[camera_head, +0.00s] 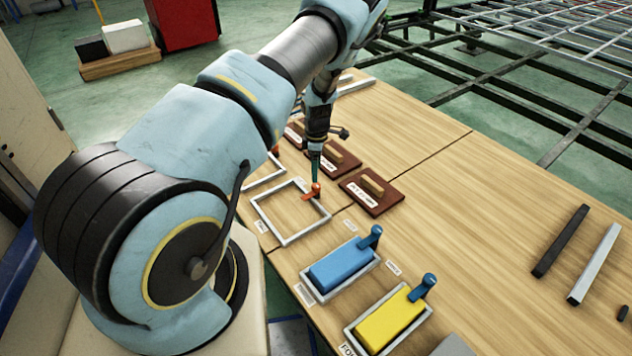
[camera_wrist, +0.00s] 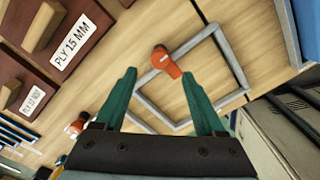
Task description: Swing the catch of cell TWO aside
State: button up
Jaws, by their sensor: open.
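A grey rectangular frame (camera_head: 268,217) lies on the wooden bench with bare wood inside. It sits beside the frame with the blue block, so it appears to be cell TWO, but its label is too small to read. Its orange catch (camera_head: 312,192) sits on the frame's far side, its arm pointing over the opening. My gripper (camera_head: 315,172) is just above the catch, pointing down. In the wrist view, the catch (camera_wrist: 167,62) shows between and beyond the teal fingers of my gripper (camera_wrist: 162,98), which are apart and empty. I cannot tell whether either finger touches it.
A blue block (camera_head: 340,265) and a yellow block (camera_head: 390,320) lie in neighbouring frames with upright catches. Brown boards with wooden handles (camera_head: 372,190) lie just beyond the empty frame. Another frame with an orange catch (camera_wrist: 78,125) is close by. Bars (camera_head: 562,240) lie at the right.

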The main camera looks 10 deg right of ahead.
aim_at(316, 185)
notch_tip(316, 185, down, 6)
jog(key=shift+f+p, duration=0.25)
jog(key=shift+p, duration=0.05)
grip_shut()
dwell(0.6)
